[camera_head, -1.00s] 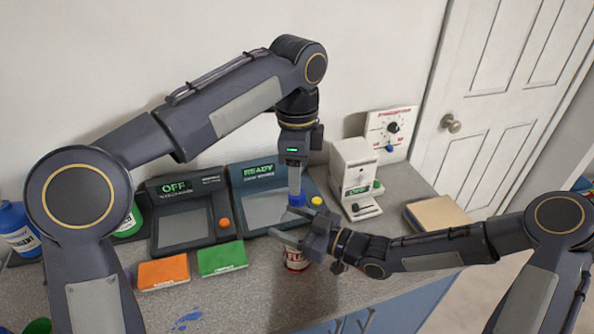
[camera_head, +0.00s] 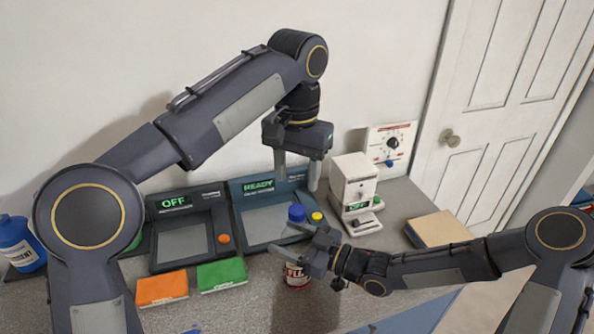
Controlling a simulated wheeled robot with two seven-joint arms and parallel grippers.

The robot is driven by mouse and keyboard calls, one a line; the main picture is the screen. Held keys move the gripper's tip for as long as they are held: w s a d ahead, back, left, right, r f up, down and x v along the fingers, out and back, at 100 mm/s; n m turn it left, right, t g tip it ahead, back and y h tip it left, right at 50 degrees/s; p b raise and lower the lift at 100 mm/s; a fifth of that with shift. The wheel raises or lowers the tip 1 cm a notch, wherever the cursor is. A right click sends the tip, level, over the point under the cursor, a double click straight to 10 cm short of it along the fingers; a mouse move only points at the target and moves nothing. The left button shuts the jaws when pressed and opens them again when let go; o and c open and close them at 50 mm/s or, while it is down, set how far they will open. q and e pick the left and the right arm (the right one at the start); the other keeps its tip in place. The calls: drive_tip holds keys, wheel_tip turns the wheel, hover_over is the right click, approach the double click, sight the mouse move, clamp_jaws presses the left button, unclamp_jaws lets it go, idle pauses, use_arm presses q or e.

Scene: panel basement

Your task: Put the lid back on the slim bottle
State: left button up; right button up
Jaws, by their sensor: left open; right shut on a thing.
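The slim bottle (camera_head: 296,276), with a red and white label, stands upright near the counter's front edge. My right gripper (camera_head: 289,239) reaches in from the right and is shut on it above the label, hiding part of its upper body. The blue lid (camera_head: 297,213) sits at the top of the bottle, just above my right gripper's fingers. I cannot tell how tightly it is seated. My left gripper (camera_head: 297,172) is open and empty above the lid, its fingers pointing down, clear of it.
Two dark consoles, one reading OFF (camera_head: 181,237) and one reading READY (camera_head: 262,222), stand behind. An orange block (camera_head: 162,289) and a green block (camera_head: 221,275) lie in front. A white machine (camera_head: 355,190) and a tan block (camera_head: 437,230) are to the right. A blue container (camera_head: 20,243) is far left.

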sight(297, 209)
use_arm(q)
drive_tip(key=shift+f, duration=4)
drive_tip(key=c, duration=1)
drive_tip(key=o, duration=1.2)
drive_tip(key=shift+c, duration=0.2)
drive_tip(key=shift+r, duration=0.1)
